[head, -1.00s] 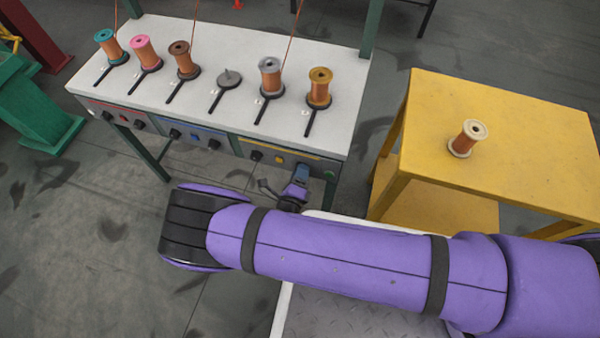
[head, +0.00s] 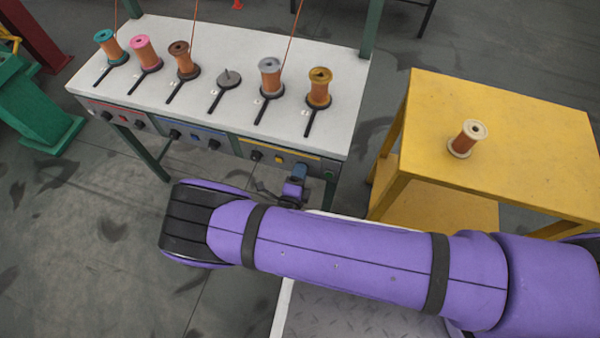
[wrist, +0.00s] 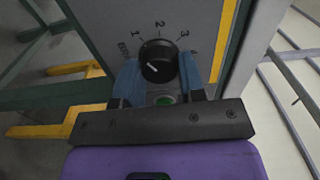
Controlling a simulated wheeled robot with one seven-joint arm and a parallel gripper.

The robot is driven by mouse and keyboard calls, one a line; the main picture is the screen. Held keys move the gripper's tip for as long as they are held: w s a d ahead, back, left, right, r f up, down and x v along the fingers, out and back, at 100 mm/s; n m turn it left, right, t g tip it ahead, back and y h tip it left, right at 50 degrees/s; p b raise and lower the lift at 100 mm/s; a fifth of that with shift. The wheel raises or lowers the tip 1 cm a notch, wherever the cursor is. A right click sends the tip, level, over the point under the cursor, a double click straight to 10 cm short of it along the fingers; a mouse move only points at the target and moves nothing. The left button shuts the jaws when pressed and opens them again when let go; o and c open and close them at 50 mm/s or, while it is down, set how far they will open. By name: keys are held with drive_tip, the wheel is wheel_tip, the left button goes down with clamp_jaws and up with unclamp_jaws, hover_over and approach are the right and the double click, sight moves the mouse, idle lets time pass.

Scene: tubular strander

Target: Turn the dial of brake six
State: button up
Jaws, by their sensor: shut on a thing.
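The dial (wrist: 159,60) is a round black knob with a white pointer mark, on a grey panel printed with numbers 1 to 4 around it. In the wrist view its mark points down and left. My gripper (wrist: 160,75) has its blue fingers shut on the dial, one on each side. In the head view my gripper (head: 299,171) is at the right end of the bench's front panel and hides the dial there.
The white bench (head: 215,40) carries several spools on brake arms; one spindle (head: 229,78) is bare. Other black knobs (head: 256,156) line its front. A yellow table (head: 530,130) with one spool (head: 466,140) stands at right. The floor left of my arm is clear.

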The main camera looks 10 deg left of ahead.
drive_tip(key=shift+s+f, duration=0.1)
drive_tip(key=o, duration=0.9)
drive_tip(key=s, duration=0.7)
drive_tip(key=s+a, duration=0.1)
drive_tip(key=s, duration=0.2)
drive_tip(key=shift+s, duration=0.35)
